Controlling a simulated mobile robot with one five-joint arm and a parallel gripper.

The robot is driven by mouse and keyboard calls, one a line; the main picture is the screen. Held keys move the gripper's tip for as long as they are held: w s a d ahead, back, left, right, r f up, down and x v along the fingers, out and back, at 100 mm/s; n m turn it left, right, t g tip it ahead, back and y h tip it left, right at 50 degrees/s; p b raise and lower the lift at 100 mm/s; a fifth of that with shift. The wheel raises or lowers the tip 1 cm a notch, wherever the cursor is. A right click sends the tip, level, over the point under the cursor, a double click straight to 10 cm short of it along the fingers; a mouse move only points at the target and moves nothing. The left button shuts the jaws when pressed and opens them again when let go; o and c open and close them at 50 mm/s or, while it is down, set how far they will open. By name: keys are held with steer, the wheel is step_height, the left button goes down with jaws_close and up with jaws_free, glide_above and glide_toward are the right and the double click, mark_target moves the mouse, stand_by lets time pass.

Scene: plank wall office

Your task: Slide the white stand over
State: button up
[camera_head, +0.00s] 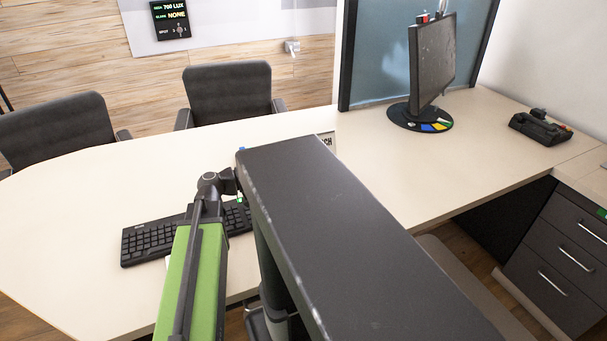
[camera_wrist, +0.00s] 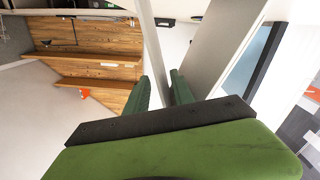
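A white card with dark lettering (camera_head: 328,141) stands on the desk in the head view, mostly hidden behind a long dark slab; I cannot tell if it is the white stand. In the wrist view, a narrow whitish upright strip (camera_wrist: 154,45) shows between the fingers of my gripper (camera_wrist: 160,90). I cannot tell whether it is part of the stand or touches a finger. The two green fingers are apart, so the gripper is open. In the head view the slab hides the fingers.
A black keyboard (camera_head: 150,240) lies beside my arm on the pale desk (camera_head: 80,215). A monitor (camera_head: 432,62) on a round base stands at the back, with a dark device (camera_head: 540,128) to its right. Two chairs stand beyond the desk. The desk's left part is clear.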

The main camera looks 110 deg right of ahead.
steer(key=w, duration=1.7)
steer(key=shift+w+d, duration=0.15)
steer(key=shift+d, duration=0.3)
